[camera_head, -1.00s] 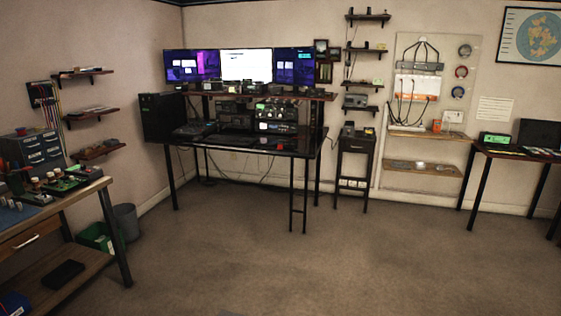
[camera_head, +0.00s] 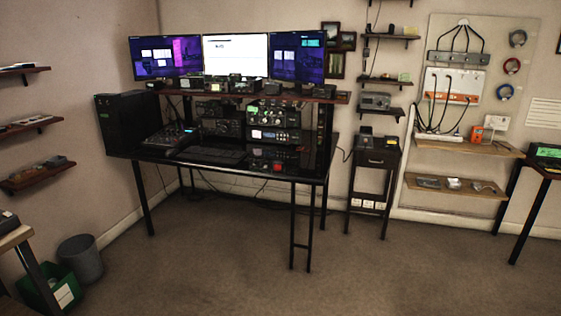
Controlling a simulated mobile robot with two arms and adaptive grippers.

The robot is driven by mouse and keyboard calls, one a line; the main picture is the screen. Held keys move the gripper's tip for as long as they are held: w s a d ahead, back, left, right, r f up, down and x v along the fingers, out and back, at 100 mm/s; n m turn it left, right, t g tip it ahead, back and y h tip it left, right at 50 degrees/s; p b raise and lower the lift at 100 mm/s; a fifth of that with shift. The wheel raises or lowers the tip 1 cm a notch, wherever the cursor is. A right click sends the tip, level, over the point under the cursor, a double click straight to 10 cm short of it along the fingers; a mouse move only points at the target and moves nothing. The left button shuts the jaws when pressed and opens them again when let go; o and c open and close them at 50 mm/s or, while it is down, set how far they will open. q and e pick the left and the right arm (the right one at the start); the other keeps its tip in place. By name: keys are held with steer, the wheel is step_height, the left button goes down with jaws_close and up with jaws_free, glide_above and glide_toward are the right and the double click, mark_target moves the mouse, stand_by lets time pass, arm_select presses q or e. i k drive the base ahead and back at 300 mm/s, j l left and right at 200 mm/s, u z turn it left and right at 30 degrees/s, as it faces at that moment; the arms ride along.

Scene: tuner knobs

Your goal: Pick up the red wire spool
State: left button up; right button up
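Neither of my grippers is in view.
The black desk carries monitors (camera_head: 235,55) and radio gear. A small black stand (camera_head: 375,157) is right of it. Wooden shelves (camera_head: 455,182) sit below the panel. A bin (camera_head: 82,259) and green box (camera_head: 62,290) are at lower left. The floor (camera_head: 230,275) in front is open.

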mark_target(277, 164)
steer(key=i, duration=2.55)
